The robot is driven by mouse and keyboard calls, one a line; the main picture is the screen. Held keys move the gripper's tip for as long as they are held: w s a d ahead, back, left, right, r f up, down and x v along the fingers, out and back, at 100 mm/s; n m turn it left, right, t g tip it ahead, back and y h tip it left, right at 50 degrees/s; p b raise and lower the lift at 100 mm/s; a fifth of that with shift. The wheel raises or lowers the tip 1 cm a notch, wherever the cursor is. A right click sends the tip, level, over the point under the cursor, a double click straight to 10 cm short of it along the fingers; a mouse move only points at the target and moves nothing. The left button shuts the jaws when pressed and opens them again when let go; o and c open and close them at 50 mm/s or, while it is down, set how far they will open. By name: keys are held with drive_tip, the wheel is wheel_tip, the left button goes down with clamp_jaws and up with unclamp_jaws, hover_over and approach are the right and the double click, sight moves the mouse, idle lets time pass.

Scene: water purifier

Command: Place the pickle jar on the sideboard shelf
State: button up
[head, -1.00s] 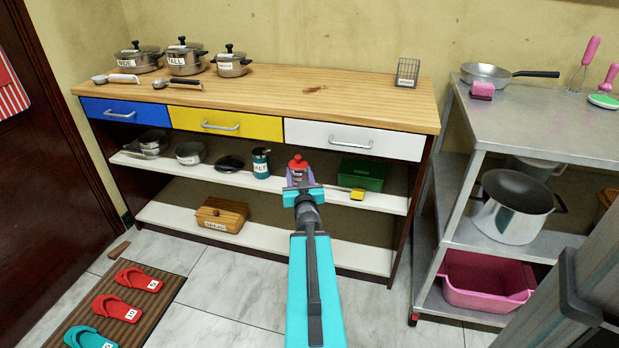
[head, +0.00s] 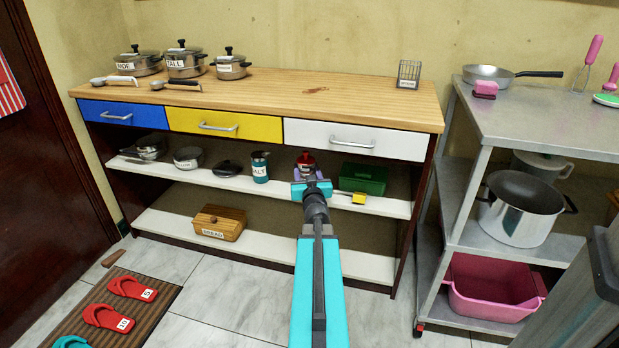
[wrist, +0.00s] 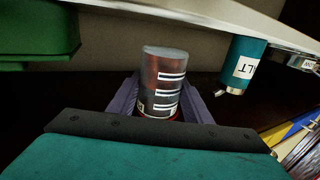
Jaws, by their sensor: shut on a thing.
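The pickle jar (head: 305,160), dark with a red lid, is held upright in my gripper (head: 309,179) at the middle shelf (head: 225,180) of the sideboard. It is between the teal salt canister and a green box. The wrist view is upside down. There the jar (wrist: 162,85) sits between the two purple-grey fingers of my gripper (wrist: 160,98), which are shut on it, with striped markings on its side. The red lid is mostly hidden behind the gripper body. I cannot tell whether the jar's base touches the shelf.
The salt canister (head: 260,167) stands left of the jar. The green box (head: 363,179) with a yellow item (head: 358,198) is close on its right. The white drawer (head: 350,140) is above. A bread box (head: 220,223) is on the lower shelf. A metal cart (head: 545,125) stands right.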

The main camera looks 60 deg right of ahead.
drive_tip(key=shift+w+d+f, duration=0.1)
drive_tip(key=shift+w+d, duration=0.05)
drive_tip(key=shift+d, duration=0.85)
drive_tip(key=shift+f+b, duration=1.6)
drive_tip(key=shift+f, duration=0.15)
drive_tip(key=o, duration=1.2)
drive_tip(key=shift+a, duration=0.15)
